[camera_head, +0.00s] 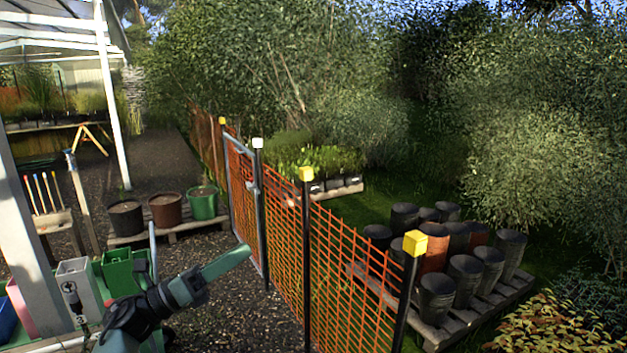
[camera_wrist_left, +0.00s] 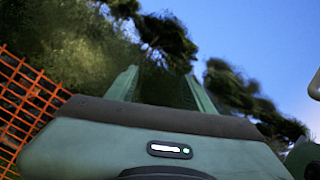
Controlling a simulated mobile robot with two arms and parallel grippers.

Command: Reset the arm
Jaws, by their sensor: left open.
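My left arm comes in at the lower left of the head view. Its green gripper (camera_head: 226,263) points up and to the right, in front of the orange mesh fence. In the left wrist view the two green fingers of the left gripper (camera_wrist_left: 162,85) stand apart, with only blurred foliage and sky between them. The gripper is open and holds nothing. My right gripper is not in view.
The orange mesh fence (camera_head: 345,265) with dark, capped posts runs just right of the gripper. Beyond it, black pots (camera_head: 436,297) stand on a pallet. Green and white containers (camera_head: 117,268) crowd the lower left. Larger pots (camera_head: 165,209) stand behind. Gravel between is clear.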

